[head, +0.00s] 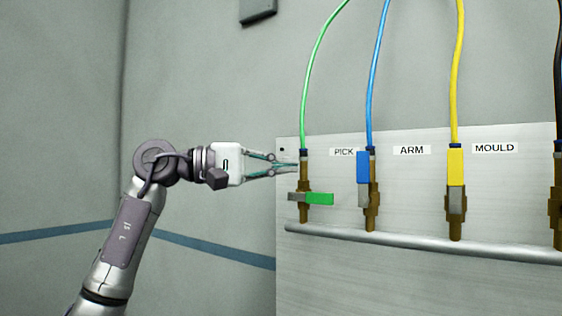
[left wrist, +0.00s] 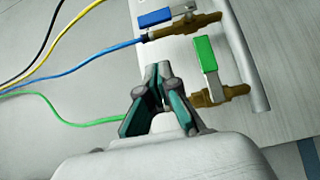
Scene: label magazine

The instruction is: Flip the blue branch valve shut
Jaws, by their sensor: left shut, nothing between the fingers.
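The blue branch valve has a blue lever (head: 363,167) that stands upright, in line with its brass body (head: 371,212) and blue hose (head: 376,75). In the left wrist view the blue lever (left wrist: 156,18) lies along its valve, at the top. My left gripper (head: 296,167) is shut and empty, its tips close to the upper part of the green-hose valve, left of the blue valve. In the left wrist view my left gripper (left wrist: 160,72) points toward the valves, with the blue lever beyond its tips. I cannot tell whether the tips touch anything. My right gripper is not in view.
The green lever (head: 319,199) sits crosswise on its valve. The yellow lever (head: 455,166) stands upright. A dark-hosed valve (head: 556,205) is at the right edge. A pipe (head: 420,245) runs below the valves on the panel (head: 420,285). Hoses rise above.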

